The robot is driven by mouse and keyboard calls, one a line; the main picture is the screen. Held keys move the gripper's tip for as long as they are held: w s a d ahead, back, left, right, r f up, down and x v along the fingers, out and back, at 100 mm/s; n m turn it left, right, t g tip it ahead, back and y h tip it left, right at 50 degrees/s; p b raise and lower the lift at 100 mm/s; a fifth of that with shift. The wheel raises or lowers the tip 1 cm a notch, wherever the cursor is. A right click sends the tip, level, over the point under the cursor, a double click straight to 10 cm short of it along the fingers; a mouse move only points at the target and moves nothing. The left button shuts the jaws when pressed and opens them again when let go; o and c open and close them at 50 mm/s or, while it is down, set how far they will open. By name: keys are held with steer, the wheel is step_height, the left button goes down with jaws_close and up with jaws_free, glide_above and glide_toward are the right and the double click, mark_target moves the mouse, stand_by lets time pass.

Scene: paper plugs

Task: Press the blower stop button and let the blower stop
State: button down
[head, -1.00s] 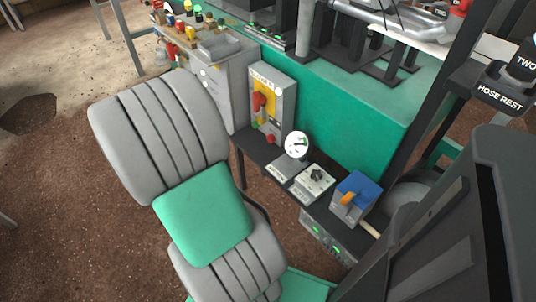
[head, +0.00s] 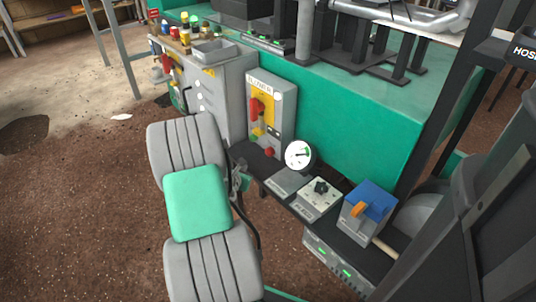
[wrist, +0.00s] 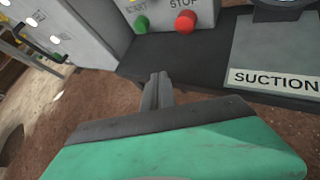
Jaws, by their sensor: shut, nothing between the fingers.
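The blower panel (head: 284,120) is a grey upright box with a yellow plate and a large red handle (head: 257,107). Its red stop button (head: 270,152) is low on the front. In the wrist view the stop button (wrist: 186,22) sits under the word STOP, right of the green start button (wrist: 142,24). My gripper (head: 240,172) is at the bench's front edge, below and left of the stop button, apart from it. In the wrist view my gripper (wrist: 158,78) is shut and empty, pointing toward the panel's foot. Whether the blower is running cannot be seen.
A white round gauge (head: 298,155) stands right of the panel. A plate marked SUCTION (wrist: 275,80), a knob box (head: 318,200) and a blue-topped box with an orange lever (head: 366,198) line the dark bench. A grey cabinet (head: 232,90) stands left.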

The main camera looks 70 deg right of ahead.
mark_target(250, 171)
steer(key=s+d, duration=0.1)
steer(key=d, duration=0.1)
steer(key=s+d, duration=0.1)
steer(key=d, duration=0.2)
steer(key=s+d, duration=0.1)
steer(key=d, duration=0.1)
steer(key=shift+s+d, duration=0.2)
steer(key=shift+s, duration=0.15)
stand_by(1.6)
steer(key=shift+s+d, duration=0.1)
steer(key=shift+d, duration=0.25)
steer(key=shift+s+d, duration=0.25)
steer(key=shift+d, duration=0.25)
stand_by(0.6)
steer(key=shift+a, duration=0.1)
steer(key=shift+w+a, duration=0.45)
steer(key=shift+a, duration=0.3)
steer(key=shift+w+a+p, duration=0.2)
steer(key=shift+w+a, duration=0.15)
steer(key=shift+a, duration=0.4)
steer(key=shift+w+a+p, duration=0.2)
steer(key=shift+w+a, duration=0.2)
steer(key=shift+a, duration=0.35)
steer(key=shift+w+a+p, duration=0.2)
steer(key=shift+w+a, duration=0.15)
steer(key=shift+a, duration=0.4)
